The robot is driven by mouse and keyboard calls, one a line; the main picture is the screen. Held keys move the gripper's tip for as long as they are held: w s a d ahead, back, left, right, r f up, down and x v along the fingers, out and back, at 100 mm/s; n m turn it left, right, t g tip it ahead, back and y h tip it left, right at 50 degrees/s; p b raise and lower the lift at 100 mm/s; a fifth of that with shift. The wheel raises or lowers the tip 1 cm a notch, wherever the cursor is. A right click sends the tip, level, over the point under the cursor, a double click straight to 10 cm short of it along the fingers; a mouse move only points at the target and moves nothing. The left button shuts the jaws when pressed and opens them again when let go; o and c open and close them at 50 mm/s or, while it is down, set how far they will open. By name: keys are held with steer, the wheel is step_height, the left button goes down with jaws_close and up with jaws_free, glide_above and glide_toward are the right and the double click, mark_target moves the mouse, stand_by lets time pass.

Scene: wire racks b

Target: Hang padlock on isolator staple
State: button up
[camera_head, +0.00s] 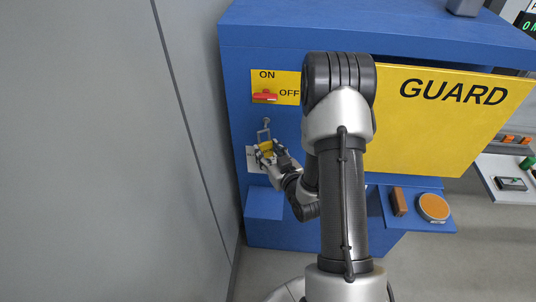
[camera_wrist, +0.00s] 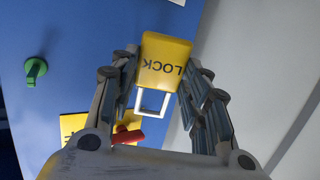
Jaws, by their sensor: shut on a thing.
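My gripper (camera_head: 268,155) is shut on the yellow padlock (camera_head: 266,147) in front of the blue cabinet. In the wrist view the padlock body (camera_wrist: 165,58), marked LOCK, sits between the two fingers (camera_wrist: 161,68). Its pale square shackle (camera_wrist: 153,103) sticks out from the body; in the head view it points up. The small grey staple (camera_head: 266,120) is on the cabinet face just above the shackle; I cannot tell whether they touch. Above it is the isolator's yellow ON/OFF plate (camera_head: 287,92) with a red handle (camera_head: 265,97), which also shows in the wrist view (camera_wrist: 128,135).
A large yellow GUARD panel (camera_head: 440,120) covers the cabinet's right side. A blue shelf (camera_head: 425,224) below holds a brown block (camera_head: 398,201) and an orange-topped round thing (camera_head: 433,207). A grey wall (camera_head: 100,150) stands close on the left. A green knob (camera_wrist: 35,69) shows in the wrist view.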

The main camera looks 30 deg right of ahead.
mark_target(272, 145)
steer(key=shift+w+d+f+p, duration=0.1)
steer(key=shift+w+d+p, duration=0.1)
steer(key=shift+w+d, duration=0.35)
steer(key=shift+w+d+p, duration=0.2)
steer(key=shift+w+d, duration=0.1)
steer(key=shift+w, duration=0.4)
steer(key=shift+w+d+f+p, duration=0.1)
steer(key=shift+w+d+p, duration=0.1)
steer(key=shift+w+d, duration=0.35)
steer(key=shift+w+d+f+b, duration=0.25)
steer(key=shift+w+f+b, duration=0.35)
steer(key=shift+b, duration=0.5)
steer(key=o, duration=1.2)
